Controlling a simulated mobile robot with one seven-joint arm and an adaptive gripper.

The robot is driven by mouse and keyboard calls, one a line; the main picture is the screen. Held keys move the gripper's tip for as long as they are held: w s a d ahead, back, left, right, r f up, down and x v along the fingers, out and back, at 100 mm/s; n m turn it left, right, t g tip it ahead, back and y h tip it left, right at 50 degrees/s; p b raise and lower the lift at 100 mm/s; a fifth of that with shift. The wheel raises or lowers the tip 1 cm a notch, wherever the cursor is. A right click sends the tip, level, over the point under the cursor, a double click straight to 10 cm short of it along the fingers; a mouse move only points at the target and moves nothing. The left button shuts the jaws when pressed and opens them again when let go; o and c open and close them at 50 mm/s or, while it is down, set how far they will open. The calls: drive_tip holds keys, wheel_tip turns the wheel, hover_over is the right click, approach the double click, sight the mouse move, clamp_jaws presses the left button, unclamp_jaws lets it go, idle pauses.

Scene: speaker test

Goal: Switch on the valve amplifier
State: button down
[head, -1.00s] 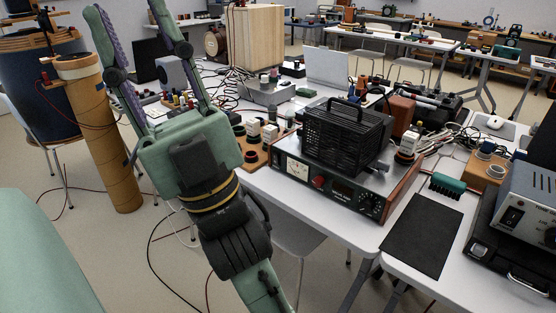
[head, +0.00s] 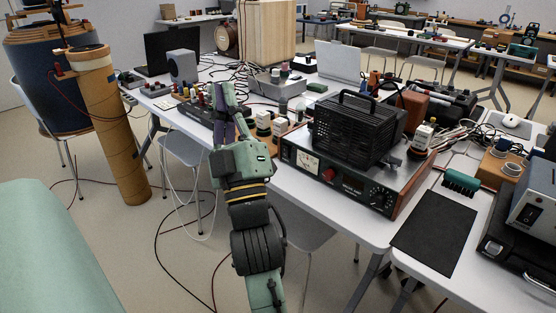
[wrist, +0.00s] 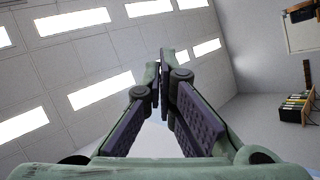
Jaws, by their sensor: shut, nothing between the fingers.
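The likely valve amplifier is the wide grey unit with reddish side panels and a dark front panel (head: 312,180) on the near table. A black ventilated cage with a handle (head: 352,128) sits on top. The front has a pale meter, a red knob (head: 328,174) and a dial at the right. I cannot tell whether it is on. My gripper (head: 224,92) is left of the amplifier and apart from it, fingers together and pointing away over the table's edge. In the wrist view the empty fingertips (wrist: 161,60) meet, with ceiling and wall behind; no amplifier shows there.
A black mat (head: 434,232) and a green brush (head: 461,182) lie right of the amplifier. A grey boxed instrument (head: 537,195) stands at the right edge. A tall brown cylinder (head: 115,135) stands at left. Small parts and cables crowd the table behind my gripper; cables also lie on the floor.

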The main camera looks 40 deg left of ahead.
sight(286, 151)
drive_tip(key=w+a+f+n+h, duration=0.1)
drive_tip(key=w+f+n+h, duration=0.2)
drive_tip(key=f, duration=1)
drive_tip(key=w+a+f+n+h+b, duration=0.1)
drive_tip(key=w+f+n+h, duration=0.2)
drive_tip(key=f, duration=1.1)
drive_tip(key=w+h, duration=0.3)
drive_tip(key=w, duration=0.1)
drive_tip(key=shift+w+n+t+h, duration=0.2)
drive_tip(key=shift+n+t+h, duration=0.1)
drive_tip(key=shift+h, duration=0.1)
drive_tip(key=b+x, duration=0.1)
drive_tip(key=x, duration=0.9)
drive_tip(key=shift+f+b, duration=0.1)
drive_tip(key=shift+b, duration=0.2)
drive_tip(key=w, duration=0.3)
drive_tip(key=shift+w+r, duration=0.1)
drive_tip(key=shift+r, duration=0.2)
drive_tip(key=shift+w, duration=0.4)
